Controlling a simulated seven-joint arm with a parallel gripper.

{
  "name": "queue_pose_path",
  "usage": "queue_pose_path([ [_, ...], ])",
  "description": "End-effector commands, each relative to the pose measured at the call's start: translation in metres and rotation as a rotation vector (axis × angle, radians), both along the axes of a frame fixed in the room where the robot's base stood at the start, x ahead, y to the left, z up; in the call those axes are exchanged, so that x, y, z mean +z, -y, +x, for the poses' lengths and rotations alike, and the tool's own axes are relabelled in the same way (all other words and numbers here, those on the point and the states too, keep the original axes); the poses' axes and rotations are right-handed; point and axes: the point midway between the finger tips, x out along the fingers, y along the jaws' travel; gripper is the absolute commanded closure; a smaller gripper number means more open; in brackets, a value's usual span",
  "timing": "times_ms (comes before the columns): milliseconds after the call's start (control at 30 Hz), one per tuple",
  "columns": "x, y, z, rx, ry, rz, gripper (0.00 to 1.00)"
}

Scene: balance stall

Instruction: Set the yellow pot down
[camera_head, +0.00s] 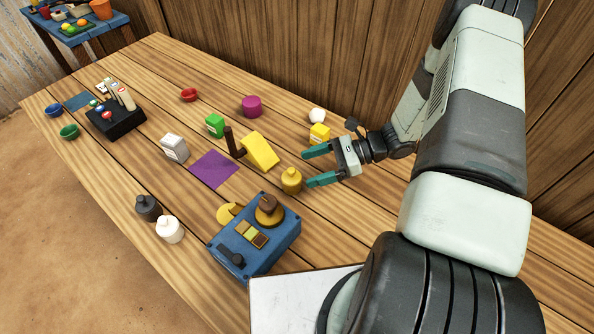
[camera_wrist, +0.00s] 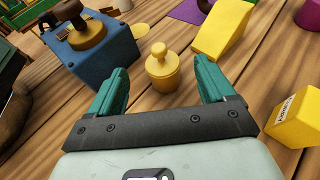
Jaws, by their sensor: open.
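The yellow pot (camera_head: 291,180) is a small round jar with a knobbed lid. It stands upright on the wooden table (camera_head: 350,236), just right of the blue scale box. In the wrist view the pot (camera_wrist: 162,70) is ahead of my gripper, centred in the gap between the fingertips. My gripper (camera_head: 318,167) has two teal fingers, spread wide; it also shows in the wrist view (camera_wrist: 163,90). The fingers do not appear to touch the pot. Nothing is held.
A yellow wedge (camera_head: 260,150) and a yellow box (camera_head: 319,134) are behind. A purple mat (camera_head: 213,169) lies further left. Bare table lies in front of the pot, right of the box.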

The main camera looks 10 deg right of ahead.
Motion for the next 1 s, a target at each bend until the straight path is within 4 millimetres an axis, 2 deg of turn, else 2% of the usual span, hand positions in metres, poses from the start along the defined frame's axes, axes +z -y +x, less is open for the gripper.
queue_pose_path([
  [100,0.008,0.024,0.001,-0.002,0.002,-0.003,0.18],
  [333,0.018,0.050,0.000,-0.002,0.001,-0.001,0.18],
  [667,0.019,0.054,0.000,0.001,0.000,-0.001,0.18],
  [800,0.019,0.053,0.000,0.000,0.000,0.000,0.00],
  [1000,0.024,0.053,0.000,0.001,0.002,-0.001,0.00],
])
